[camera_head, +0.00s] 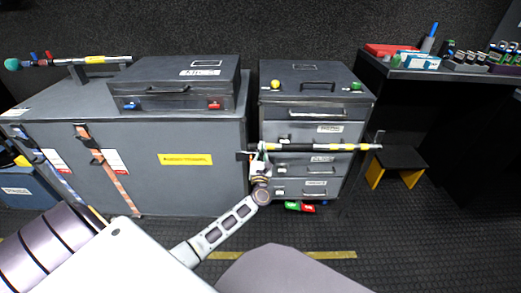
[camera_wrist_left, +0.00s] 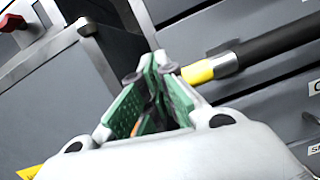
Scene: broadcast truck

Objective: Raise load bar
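The load bar (camera_head: 320,147) is a thin black bar with yellow and silver bands. It lies roughly level across the front of the grey drawer cabinet. My left gripper (camera_head: 260,164) is at its left end, in front of the cabinet's left edge. In the left wrist view, the green-padded fingers (camera_wrist_left: 150,75) are close together at the tips. The bar (camera_wrist_left: 228,62) runs from the right up to these fingertips. The fingers hide its end, so I cannot tell whether they clamp it. My right gripper is not in view.
A large grey case (camera_head: 205,135) stands left of the cabinet (camera_head: 320,111), with a smaller case (camera_head: 180,88) on top. Another banded bar (camera_head: 108,60) lies behind at the far left. A dark stool (camera_head: 397,158) and desk are at right. Open floor lies in front.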

